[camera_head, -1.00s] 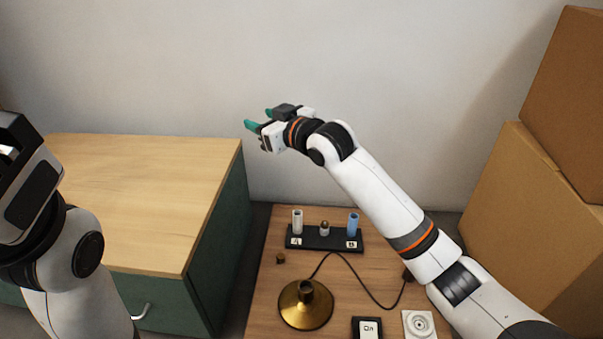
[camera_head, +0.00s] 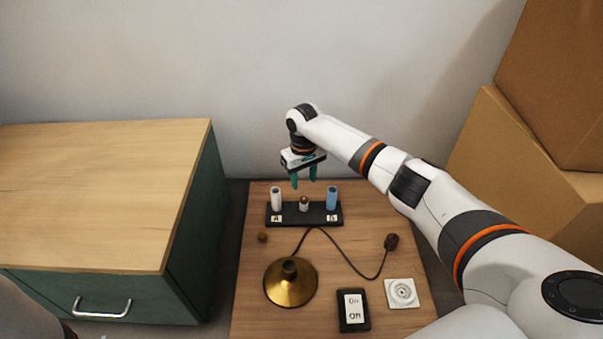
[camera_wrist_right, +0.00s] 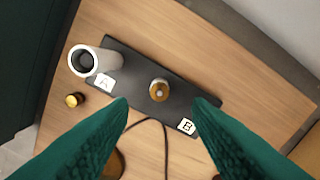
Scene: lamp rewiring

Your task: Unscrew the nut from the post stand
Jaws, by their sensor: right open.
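A black stand (camera_head: 318,218) with labels A and B holds a white tube (camera_head: 276,199) at A, a short post with a nut (camera_head: 304,203) in the middle, and a blue tube (camera_head: 332,198) at B. My right gripper (camera_head: 304,184) points down above and behind the stand, open and empty. In the right wrist view, the brass-coloured nut on its post (camera_wrist_right: 159,90) lies ahead of and between the two green fingers, apart from them. The white tube (camera_wrist_right: 84,61) is at its left; the blue tube is not visible there. My left gripper is out of view.
A brass lamp base (camera_head: 291,284) with a cord and plug (camera_head: 391,242), a small brown piece (camera_head: 262,238), an on/off switch (camera_head: 353,310) and a white socket (camera_head: 403,293) are on the table. A green cabinet (camera_head: 188,260) stands left, cardboard boxes (camera_head: 510,160) right.

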